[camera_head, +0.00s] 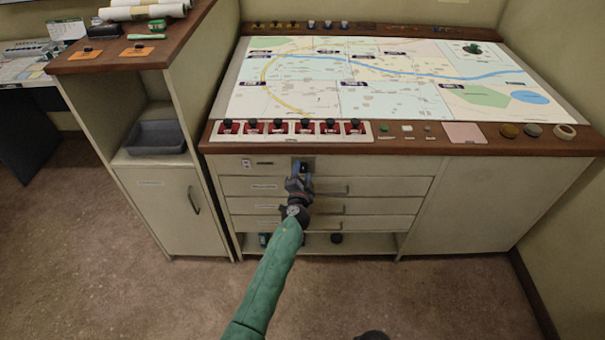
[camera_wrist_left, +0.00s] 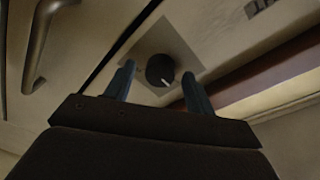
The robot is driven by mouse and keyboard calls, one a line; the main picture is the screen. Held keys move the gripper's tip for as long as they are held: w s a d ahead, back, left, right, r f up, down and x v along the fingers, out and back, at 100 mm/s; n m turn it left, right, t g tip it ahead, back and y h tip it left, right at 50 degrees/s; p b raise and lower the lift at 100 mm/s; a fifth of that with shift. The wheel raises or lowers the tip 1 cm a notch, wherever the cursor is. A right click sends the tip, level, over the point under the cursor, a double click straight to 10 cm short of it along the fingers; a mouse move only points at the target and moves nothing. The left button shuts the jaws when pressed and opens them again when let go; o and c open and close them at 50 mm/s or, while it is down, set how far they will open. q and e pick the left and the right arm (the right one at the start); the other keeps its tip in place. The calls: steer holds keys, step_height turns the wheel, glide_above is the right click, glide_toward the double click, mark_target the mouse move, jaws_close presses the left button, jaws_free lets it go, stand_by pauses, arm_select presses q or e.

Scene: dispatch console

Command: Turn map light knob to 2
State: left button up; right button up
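The map light knob (camera_wrist_left: 160,70) is a round black knob with a white pointer line, on a grey square plate (camera_wrist_left: 184,47) in the left wrist view. My left gripper (camera_wrist_left: 158,84) is open, with one blue-grey finger on each side of the knob and gaps showing between. Whether the fingertips reach past the knob's face I cannot tell. In the head view my left gripper (camera_head: 303,168) is at the top of the console's drawer front and hides the knob. No scale numbers are legible.
The console (camera_head: 440,210) has drawers with bar handles (camera_head: 333,192) just below and right of my gripper. Several red switches (camera_head: 279,127) line the top edge above it. A side cabinet (camera_head: 165,205) stands at the left. The floor in front is clear.

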arm_select(q)
steer(key=c, duration=0.9)
arm_select(e)
steer(key=shift+r, duration=0.1)
steer(key=shift+w, duration=0.1)
arm_select(q)
steer(key=shift+m, duration=0.3)
steer(key=m+p, duration=0.3)
steer(key=m, duration=0.3)
steer(key=shift+r+m+g, duration=0.15)
steer(key=shift+m+g, duration=0.25)
steer(key=shift+m+y+p, duration=0.5)
steer(key=shift+m+p, duration=0.25)
steer(key=shift+m, duration=1.25)
arm_select(e)
steer(key=s+d+f, duration=0.1)
steer(key=f, duration=0.6)
steer(key=s+d+f, duration=0.1)
steer(key=s+f, duration=0.1)
steer(key=f, duration=0.6)
steer(key=shift+d, duration=0.3)
steer(key=shift+s+f, duration=0.1)
